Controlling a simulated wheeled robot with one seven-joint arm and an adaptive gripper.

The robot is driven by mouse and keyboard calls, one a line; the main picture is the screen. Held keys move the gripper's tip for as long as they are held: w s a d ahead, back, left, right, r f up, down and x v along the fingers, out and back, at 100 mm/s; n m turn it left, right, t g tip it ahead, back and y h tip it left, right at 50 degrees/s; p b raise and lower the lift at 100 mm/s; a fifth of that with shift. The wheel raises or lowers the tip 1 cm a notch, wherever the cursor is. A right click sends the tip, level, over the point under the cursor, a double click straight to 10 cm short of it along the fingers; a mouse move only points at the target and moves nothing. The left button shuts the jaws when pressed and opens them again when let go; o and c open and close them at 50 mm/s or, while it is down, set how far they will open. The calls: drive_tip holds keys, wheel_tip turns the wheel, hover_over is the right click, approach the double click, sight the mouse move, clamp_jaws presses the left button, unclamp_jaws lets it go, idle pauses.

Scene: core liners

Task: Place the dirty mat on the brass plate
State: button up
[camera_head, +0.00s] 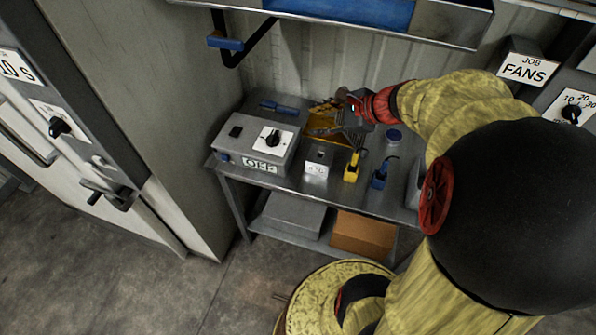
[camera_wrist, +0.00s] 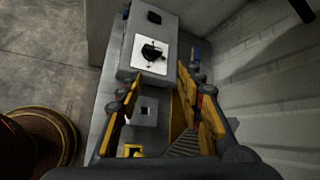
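My gripper (camera_head: 326,118) is low over the right part of the steel bench, its fingers pointing left towards the control box. In the wrist view its two orange-padded fingers (camera_wrist: 164,77) stand apart with a gap between them, and I see nothing clamped. A golden-brown surface, which looks like the brass plate (camera_wrist: 178,116), shows beside the right finger, partly hidden by it. A grey ribbed piece, which may be the dirty mat (camera_wrist: 188,145), lies below the gripper near the palm. It also seems to show in the head view (camera_head: 354,135), partly covered by my gripper.
A grey control box (camera_head: 258,143) marked OFF stands on the bench's left end. A small labelled box (camera_head: 317,165), a yellow tool (camera_head: 352,168), a blue tool (camera_head: 380,178) and a blue-topped round item (camera_head: 393,136) stand near. A wall shelf (camera_head: 440,32) overhangs behind.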

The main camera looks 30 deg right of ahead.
drive_tip(key=s+a+r+n+g, duration=0.2)
drive_tip(key=s+a+n, duration=0.1)
drive_tip(key=a+n, duration=0.35)
drive_tip(key=s+a+r+n+g, duration=0.1)
drive_tip(key=s+a+n, duration=0.2)
drive_tip(key=a+n, duration=0.3)
drive_tip(key=s+a+r+n+h, duration=0.1)
drive_tip(key=s+a+r+n, duration=0.1)
drive_tip(key=s+n, duration=0.3)
drive_tip(key=s+a+r+n+h, duration=0.2)
drive_tip(key=s+n, duration=0.3)
drive_tip(key=n, duration=0.2)
drive_tip(key=shift+s+a+g+h, duration=0.2)
drive_tip(key=shift+a+g+h, duration=0.1)
drive_tip(key=shift+c, duration=0.3)
